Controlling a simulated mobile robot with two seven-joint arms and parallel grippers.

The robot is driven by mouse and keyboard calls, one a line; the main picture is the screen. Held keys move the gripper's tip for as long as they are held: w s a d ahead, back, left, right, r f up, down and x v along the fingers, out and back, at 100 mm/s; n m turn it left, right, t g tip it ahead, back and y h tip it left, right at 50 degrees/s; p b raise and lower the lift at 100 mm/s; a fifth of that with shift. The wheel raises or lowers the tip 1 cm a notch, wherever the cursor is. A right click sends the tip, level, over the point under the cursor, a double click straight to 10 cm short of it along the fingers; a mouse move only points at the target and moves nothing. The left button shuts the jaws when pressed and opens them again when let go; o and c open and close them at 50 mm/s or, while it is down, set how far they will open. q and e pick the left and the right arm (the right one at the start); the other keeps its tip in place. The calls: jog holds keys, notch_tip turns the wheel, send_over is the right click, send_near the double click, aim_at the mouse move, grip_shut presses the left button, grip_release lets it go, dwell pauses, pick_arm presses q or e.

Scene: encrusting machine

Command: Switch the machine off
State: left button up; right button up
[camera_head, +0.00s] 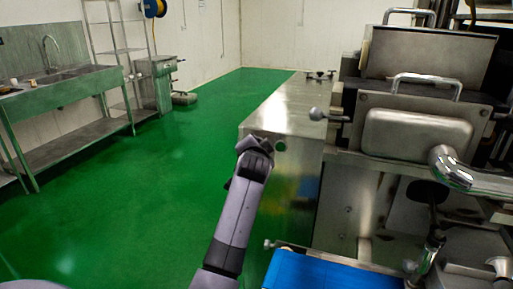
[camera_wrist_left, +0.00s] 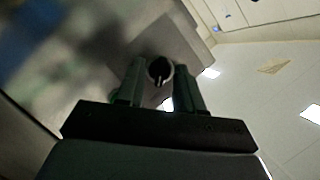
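The machine is the large stainless steel unit on the right of the head view, with a long steel cabinet (camera_head: 285,110) at its left side. My left gripper (camera_head: 262,146) is at the near end of this cabinet, its fingers hard to make out there. In the left wrist view, a black rotary knob (camera_wrist_left: 159,70) with a light pointer mark shows between the fingertips of my left gripper (camera_wrist_left: 159,82). The fingers are apart, one on each side of the knob; I cannot tell whether they touch it. My right gripper is not in view.
A blue conveyor belt (camera_head: 330,273) is at the bottom of the head view, right of my left arm. A steel pipe (camera_head: 470,178) and lever parts stand out on the right. A sink table (camera_head: 65,90) is at the far left. The green floor between is clear.

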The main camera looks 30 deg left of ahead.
pick_arm(q)
jog(key=v, duration=0.7)
jog(key=shift+b, duration=0.4)
jog(key=shift+s+f, duration=0.1)
